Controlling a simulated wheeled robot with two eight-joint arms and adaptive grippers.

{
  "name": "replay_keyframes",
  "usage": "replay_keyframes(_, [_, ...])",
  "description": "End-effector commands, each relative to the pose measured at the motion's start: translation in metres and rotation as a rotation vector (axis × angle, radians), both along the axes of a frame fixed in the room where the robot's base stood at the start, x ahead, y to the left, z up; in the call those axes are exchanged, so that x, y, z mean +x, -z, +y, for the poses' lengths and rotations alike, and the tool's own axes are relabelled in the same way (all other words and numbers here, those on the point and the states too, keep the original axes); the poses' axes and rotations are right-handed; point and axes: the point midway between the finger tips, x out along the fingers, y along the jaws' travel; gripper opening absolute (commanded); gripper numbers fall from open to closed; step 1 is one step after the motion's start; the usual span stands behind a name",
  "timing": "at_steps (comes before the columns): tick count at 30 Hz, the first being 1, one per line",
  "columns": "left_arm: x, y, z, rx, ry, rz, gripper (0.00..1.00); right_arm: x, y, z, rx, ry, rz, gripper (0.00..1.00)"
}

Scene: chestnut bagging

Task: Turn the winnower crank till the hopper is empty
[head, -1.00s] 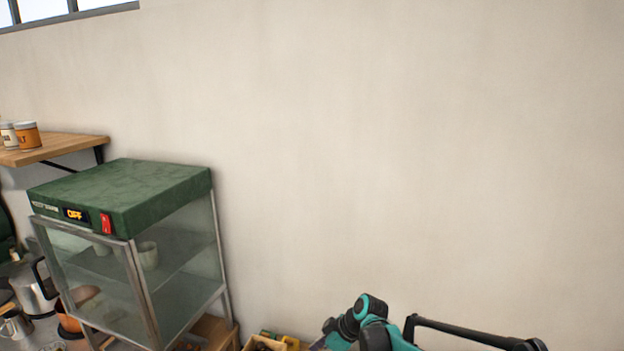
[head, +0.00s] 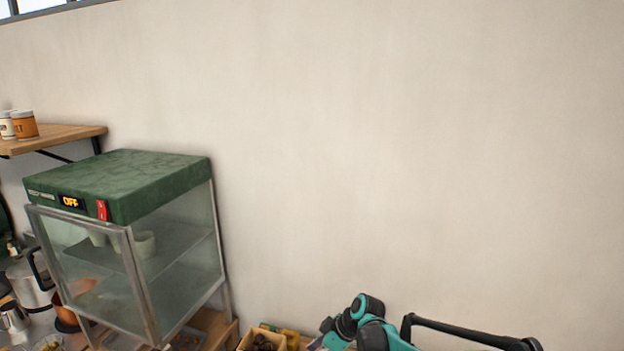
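No winnower, crank or hopper can be made out in the head view. A teal and black arm part of mine (head: 368,325) shows at the bottom edge, right of the middle. Its gripper is below or outside the picture. My other gripper is not in view either. A black bar (head: 470,331) runs to the right beside the arm part; I cannot tell what it belongs to.
A glass cabinet with a green top (head: 120,185) and an OFF display stands at the left. A box of dark brown items (head: 262,340) sits at the bottom edge. A wooden shelf (head: 55,138) holds jars.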

Motion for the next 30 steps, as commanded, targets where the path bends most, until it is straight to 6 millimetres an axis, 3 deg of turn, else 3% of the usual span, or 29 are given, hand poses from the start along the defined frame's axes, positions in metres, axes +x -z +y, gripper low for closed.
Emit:
replay_keyframes(11, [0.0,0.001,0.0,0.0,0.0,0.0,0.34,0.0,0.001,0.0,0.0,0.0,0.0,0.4])
replay_keyframes(30, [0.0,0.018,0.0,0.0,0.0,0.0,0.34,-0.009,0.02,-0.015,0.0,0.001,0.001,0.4])
